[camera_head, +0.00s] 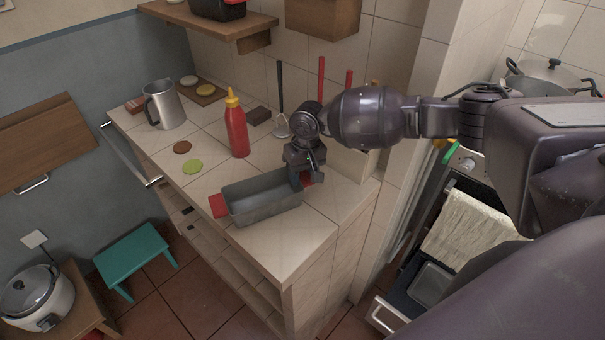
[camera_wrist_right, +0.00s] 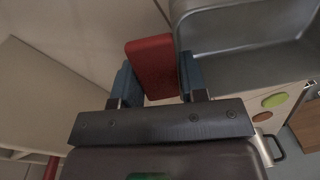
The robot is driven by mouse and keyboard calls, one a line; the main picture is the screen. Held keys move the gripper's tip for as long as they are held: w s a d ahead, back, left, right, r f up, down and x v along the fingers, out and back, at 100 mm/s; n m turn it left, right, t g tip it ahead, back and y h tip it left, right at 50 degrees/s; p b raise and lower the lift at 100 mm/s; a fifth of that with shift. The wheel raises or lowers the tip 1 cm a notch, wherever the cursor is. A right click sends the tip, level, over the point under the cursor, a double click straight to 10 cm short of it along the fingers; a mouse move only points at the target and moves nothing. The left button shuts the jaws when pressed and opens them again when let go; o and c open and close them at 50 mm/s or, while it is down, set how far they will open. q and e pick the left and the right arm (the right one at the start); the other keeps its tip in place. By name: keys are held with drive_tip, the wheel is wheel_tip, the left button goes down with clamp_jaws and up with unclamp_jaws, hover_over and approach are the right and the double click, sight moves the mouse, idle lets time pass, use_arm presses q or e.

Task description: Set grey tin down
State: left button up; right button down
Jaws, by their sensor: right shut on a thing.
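The grey tin (camera_head: 262,207) is a long open loaf tin with red end grips, level over the near right part of the tiled counter. Whether its base touches the tiles or hovers just above them I cannot tell. My right gripper (camera_head: 306,179) reaches down at its right end, shut on the red grip there. In the right wrist view the red grip (camera_wrist_right: 151,64) sits between both fingers, and the tin's grey wall (camera_wrist_right: 245,52) shows beyond it. The other red grip (camera_head: 218,205) is free. My left gripper is not in view.
A red squeeze bottle (camera_head: 236,129) stands behind the tin. A metal mug (camera_head: 163,105), a green disc (camera_head: 193,167) and a brown disc (camera_head: 182,147) are further left. Utensils hang on the tiled wall behind. The counter's front corner (camera_head: 290,262) is bare.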

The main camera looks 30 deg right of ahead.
drive_tip(key=c, duration=0.7)
unclamp_jaws()
drive_tip(key=shift+o, duration=0.2)
drive_tip(key=shift+r, duration=0.25)
wheel_tip(320, 180, up, 12)
drive_tip(key=d, duration=0.1)
drive_tip(key=shift+f+p, duration=0.2)
drive_tip(key=shift+p, duration=0.15)
drive_tip(key=shift+s+f, duration=0.1)
drive_tip(key=shift+s, duration=0.05)
